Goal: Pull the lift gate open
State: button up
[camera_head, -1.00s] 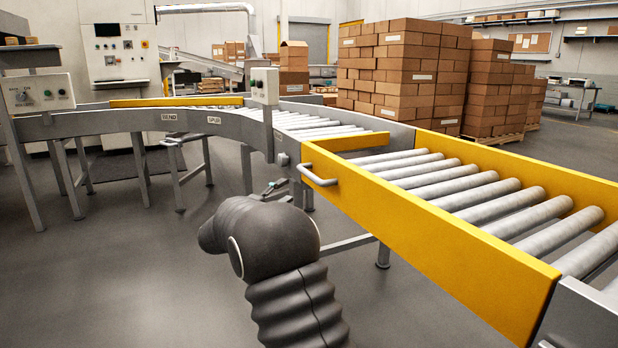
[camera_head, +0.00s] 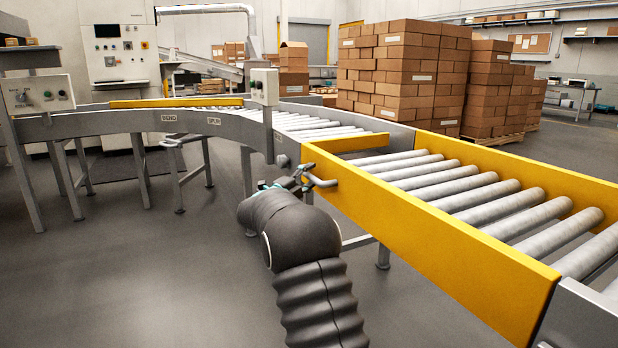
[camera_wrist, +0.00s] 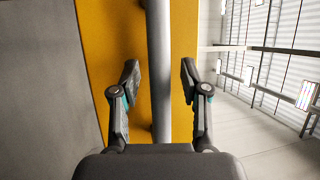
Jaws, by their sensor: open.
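The lift gate (camera_head: 430,240) is a yellow-sided roller section of the conveyor, lying level with the rollers beside it. Its grey bar handle (camera_head: 322,182) sticks out from the left end of the near yellow side. My gripper (camera_head: 303,178) is at this handle. In the wrist view the gripper (camera_wrist: 160,82) is open, with one finger on each side of the handle bar (camera_wrist: 159,60). Gaps show between both fingers and the bar. The yellow gate face (camera_wrist: 110,40) lies behind the bar. The arm hides part of the floor below the handle.
The curved grey conveyor (camera_head: 190,124) joins the gate at its left end. A small control box (camera_head: 264,86) stands on a post near that joint. Stacked cartons (camera_head: 400,75) stand behind the rollers. The floor (camera_head: 130,270) at left front is clear.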

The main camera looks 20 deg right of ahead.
jog(key=shift+c, duration=0.2)
grip_shut()
jog(key=s+r+m+g+h+p, duration=0.1)
jog(key=s+r+m, duration=0.3)
jog(key=r, duration=0.9)
jog(key=s+r+m+g+h+p, duration=0.15)
jog(key=s+r, duration=0.35)
jog(key=r, duration=0.7)
jog(key=s+r+m+g+h+p, duration=0.1)
jog(key=s+r+m, duration=0.35)
jog(key=r, duration=0.85)
jog(key=s+r+m+g, duration=0.2)
jog(key=s+r, duration=0.5)
jog(key=s, duration=0.5)
jog(key=s+d+r+m+g+b, duration=0.1)
jog(key=s+r+m+g, duration=0.1)
jog(key=s+r+m, duration=0.3)
jog(key=s+r+m+g+h+b, duration=0.1)
jog(key=s+r+m, duration=0.3)
jog(key=s+r, duration=0.6)
jog(key=shift+s+d+r+g, duration=0.35)
jog(key=shift+s+g, duration=0.2)
jog(key=shift+s, duration=4.5)
